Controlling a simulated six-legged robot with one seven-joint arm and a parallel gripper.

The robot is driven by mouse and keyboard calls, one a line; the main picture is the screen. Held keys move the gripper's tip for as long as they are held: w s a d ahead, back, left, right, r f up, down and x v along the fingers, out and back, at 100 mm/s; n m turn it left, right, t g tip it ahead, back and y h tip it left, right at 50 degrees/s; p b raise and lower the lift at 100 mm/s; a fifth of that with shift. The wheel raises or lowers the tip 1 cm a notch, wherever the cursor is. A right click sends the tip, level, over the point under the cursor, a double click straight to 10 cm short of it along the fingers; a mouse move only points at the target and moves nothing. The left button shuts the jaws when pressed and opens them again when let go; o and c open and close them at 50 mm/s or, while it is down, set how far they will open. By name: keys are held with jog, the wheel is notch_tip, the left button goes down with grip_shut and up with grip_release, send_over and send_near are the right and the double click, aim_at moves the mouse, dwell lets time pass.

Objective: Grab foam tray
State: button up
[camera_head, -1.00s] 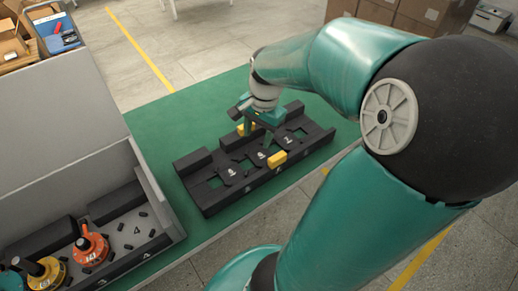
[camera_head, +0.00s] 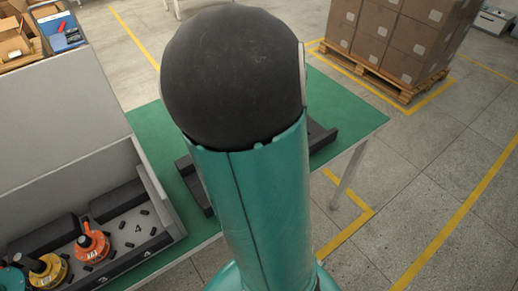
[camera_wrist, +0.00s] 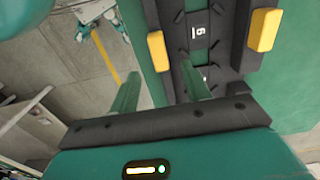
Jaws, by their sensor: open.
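The black foam tray shows in the wrist view (camera_wrist: 226,75) with a white "6" label and a yellow block on each side, the left block (camera_wrist: 157,52) and the right block (camera_wrist: 263,30). In the head view only the tray's ends show, such as the right end (camera_head: 320,138); my arm hides its middle. My gripper (camera_wrist: 159,70) is open with nothing between its fingers. In the wrist view its right finger overlaps the tray and its left finger lies left of it, over the floor. I cannot tell the height above the tray. The gripper is hidden in the head view.
The tray lies on a green table (camera_head: 345,98). At its left, a grey bin (camera_head: 150,185) holds orange, yellow and teal motor parts in dark foam. Stacked cartons (camera_head: 400,35) on a pallet stand behind at right. Floor is open at right.

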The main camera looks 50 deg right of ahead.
notch_tip(320, 180, down, 10)
jog(key=shift+a+r, duration=0.1)
jog(key=shift+r, duration=0.1)
dwell(0.3)
jog(key=shift+c, duration=0.2)
grip_shut()
